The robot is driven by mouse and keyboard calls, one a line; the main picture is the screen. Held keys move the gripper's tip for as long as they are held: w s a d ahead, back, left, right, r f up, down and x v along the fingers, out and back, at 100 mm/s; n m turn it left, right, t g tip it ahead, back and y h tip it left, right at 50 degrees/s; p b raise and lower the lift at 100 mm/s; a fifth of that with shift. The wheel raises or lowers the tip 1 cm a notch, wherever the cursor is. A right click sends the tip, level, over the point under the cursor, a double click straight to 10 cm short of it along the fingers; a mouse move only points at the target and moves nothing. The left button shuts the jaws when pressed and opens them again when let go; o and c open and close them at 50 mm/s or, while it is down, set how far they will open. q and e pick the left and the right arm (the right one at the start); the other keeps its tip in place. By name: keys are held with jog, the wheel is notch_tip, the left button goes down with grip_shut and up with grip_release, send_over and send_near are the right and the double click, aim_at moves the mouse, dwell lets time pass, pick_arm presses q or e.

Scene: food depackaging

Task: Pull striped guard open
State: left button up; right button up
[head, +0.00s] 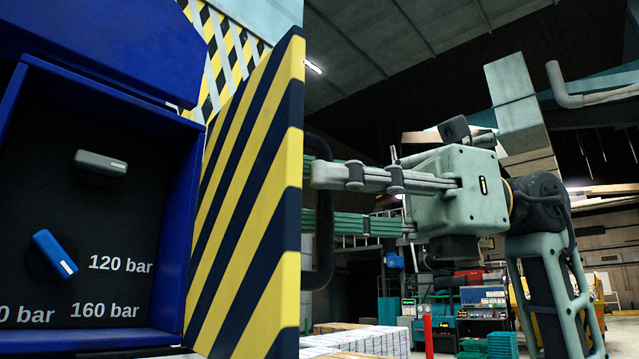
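The striped guard (245,190), a yellow and black panel, stands swung out from the blue cabinet (177,230), its edge towards me. A dark bar handle (322,262) shows at the guard's right side. My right gripper (330,201) reaches in from the right to this handle. Its two pale fingers are apart, one above the other, with a gap between them. Their tips are at the handle and partly hidden by the guard's edge, so I cannot tell whether they touch it. My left gripper is out of view.
Inside the open cabinet are a grey knob (101,163) and a blue knob (55,253) with pressure labels in bar. A striped panel (228,50) stands behind. Stacked pale boxes (365,342) and a shelf with crates (485,310) are farther back at the right.

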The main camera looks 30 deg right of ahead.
jog(key=v, duration=1)
jog(key=shift+d, duration=0.35)
jog(key=shift+s, duration=0.1)
